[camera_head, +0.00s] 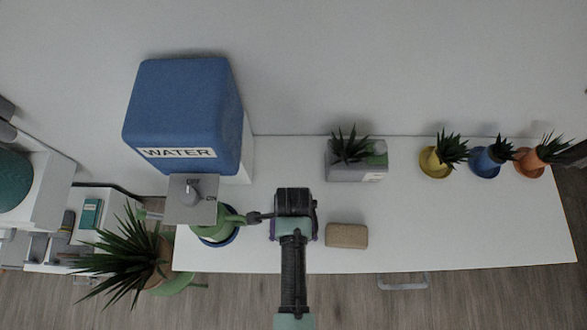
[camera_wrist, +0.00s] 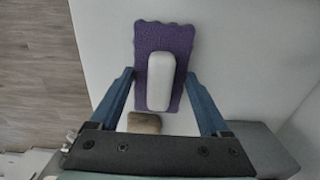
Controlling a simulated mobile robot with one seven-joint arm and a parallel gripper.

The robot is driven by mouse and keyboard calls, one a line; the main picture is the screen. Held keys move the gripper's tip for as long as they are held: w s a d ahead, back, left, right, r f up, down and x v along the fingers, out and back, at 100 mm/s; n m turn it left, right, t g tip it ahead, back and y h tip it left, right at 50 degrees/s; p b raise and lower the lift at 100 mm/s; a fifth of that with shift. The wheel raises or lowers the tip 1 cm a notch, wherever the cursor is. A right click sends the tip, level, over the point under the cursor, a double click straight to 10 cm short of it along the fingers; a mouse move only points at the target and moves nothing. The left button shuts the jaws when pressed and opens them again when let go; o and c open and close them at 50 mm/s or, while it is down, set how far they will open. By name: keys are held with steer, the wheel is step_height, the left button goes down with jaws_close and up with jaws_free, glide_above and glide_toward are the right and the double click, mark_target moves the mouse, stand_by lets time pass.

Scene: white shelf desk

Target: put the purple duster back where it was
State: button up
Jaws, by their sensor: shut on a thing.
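The purple duster (camera_wrist: 178,45) has a purple pad with a scalloped edge and a white rounded handle (camera_wrist: 160,82). It lies between the two blue fingers of my gripper (camera_wrist: 159,75) in the wrist view, and my gripper is shut on it. I cannot tell whether the pad touches the desk.
A brown block (camera_head: 346,236) lies just right of my gripper. A green watering can (camera_head: 213,230) stands close on the left, below the blue water tank (camera_head: 185,110). A grey planter (camera_head: 350,174) is behind. Potted plants (camera_head: 486,162) line the back right; the front right is clear.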

steer(key=o, duration=1)
steer(key=shift+r, duration=0.1)
step_height(320, 180, up, 12)
steer(key=shift+f+p, duration=0.1)
steer(key=shift+p, duration=0.2)
